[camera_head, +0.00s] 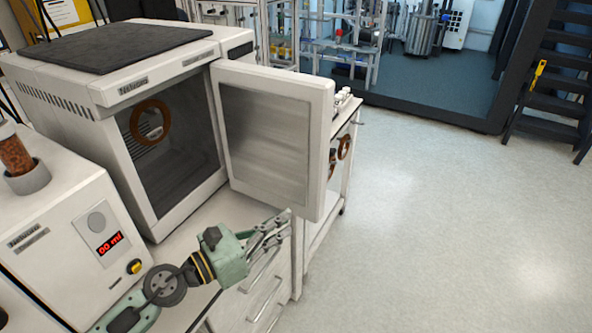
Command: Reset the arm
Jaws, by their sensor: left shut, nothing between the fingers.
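My left arm comes in from the lower left, and its green-bodied left gripper (282,224) points to the right and slightly up. The gripper is shut and empty. It is in front of the white cabinet oven (110,90) and shows below the lower edge of the open oven door (272,135). I cannot tell whether the fingers touch the door. My right gripper is not in view.
A brown ring (136,115) shows inside the oven. A white device with a red display (60,235) stands at the left. Drawers (262,290) are below the gripper. The pale floor (450,220) at the right is clear. Dark steps (555,85) stand at the far right.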

